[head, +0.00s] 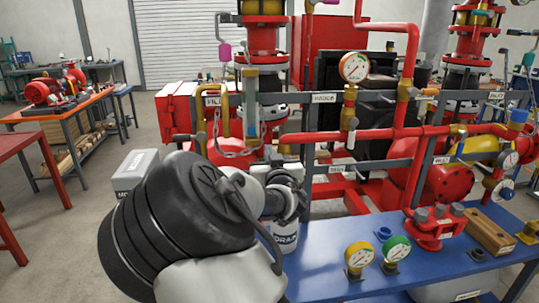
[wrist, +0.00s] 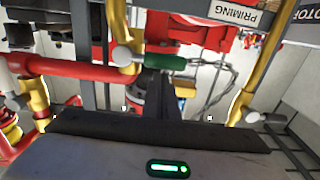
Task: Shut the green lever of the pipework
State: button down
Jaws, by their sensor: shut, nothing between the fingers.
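The green lever (wrist: 165,62) shows in the wrist view, lying roughly sideways from a yellow pipe (wrist: 118,30) with a pale round end beside it. My gripper (wrist: 160,84) is shut and empty. Its dark fingers point up the picture towards the green lever and end close below it; I cannot tell whether they touch. In the head view my wrist and arm cover the front of the pipework, and the fingers do not show clearly. I cannot pick out the green lever surely there.
A chain (wrist: 225,85) hangs beside the lever, and a red pipe (wrist: 75,69) runs at the left of the wrist view. In the head view a blue bench (head: 335,285) with gauges stands at the front right. A grey box (head: 136,172) is left of my arm.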

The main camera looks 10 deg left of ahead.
jog(key=v, duration=0.9)
jog(key=shift+r, duration=0.2)
jog(key=shift+d, duration=0.1)
